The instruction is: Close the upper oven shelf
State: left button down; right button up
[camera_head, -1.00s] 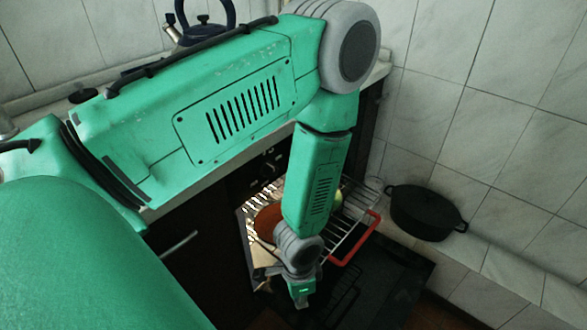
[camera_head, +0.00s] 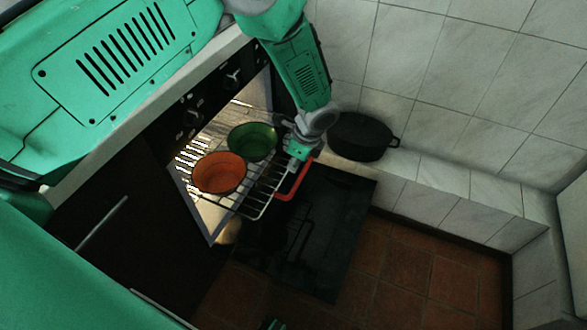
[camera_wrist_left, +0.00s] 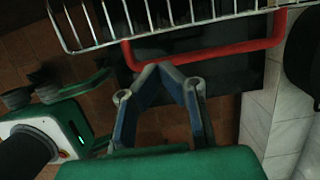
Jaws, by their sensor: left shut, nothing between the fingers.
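The upper oven shelf (camera_head: 262,202) is a wire rack with a red handle (camera_head: 295,182) at its front edge. It sticks out of the oven over the lowered door. An orange pot (camera_head: 220,173) and a green pot (camera_head: 252,141) stand on it. My left gripper (camera_head: 293,168) is shut and empty, beside the red handle near its far end. In the left wrist view, the shut fingertips (camera_wrist_left: 158,68) lie close to the red handle (camera_wrist_left: 210,52); I cannot tell whether they touch. A small green part at the head view's bottom edge may be my right gripper.
The dark oven door (camera_head: 310,235) lies open below the shelf. A black pot (camera_head: 361,136) stands on the ledge by the tiled wall, right of my left gripper. Oven knobs (camera_head: 193,118) are on the panel above. Red floor tiles (camera_head: 410,262) are clear at right.

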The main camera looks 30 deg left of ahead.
aim_at(245, 159)
pick_arm(q)
jog(key=b+x, duration=0.2)
jog(key=x, duration=0.5)
jog(key=shift+f, duration=0.3)
jog(key=shift+a, duration=0.2)
jog(key=a, duration=0.4)
jog(key=a+p, duration=0.1)
jog(key=a, duration=0.9)
jog(key=shift+s+a+p, duration=0.25)
jog(key=shift+s+p, duration=0.05)
jog(key=shift+d+r, duration=0.1)
jog(key=shift+d, duration=0.05)
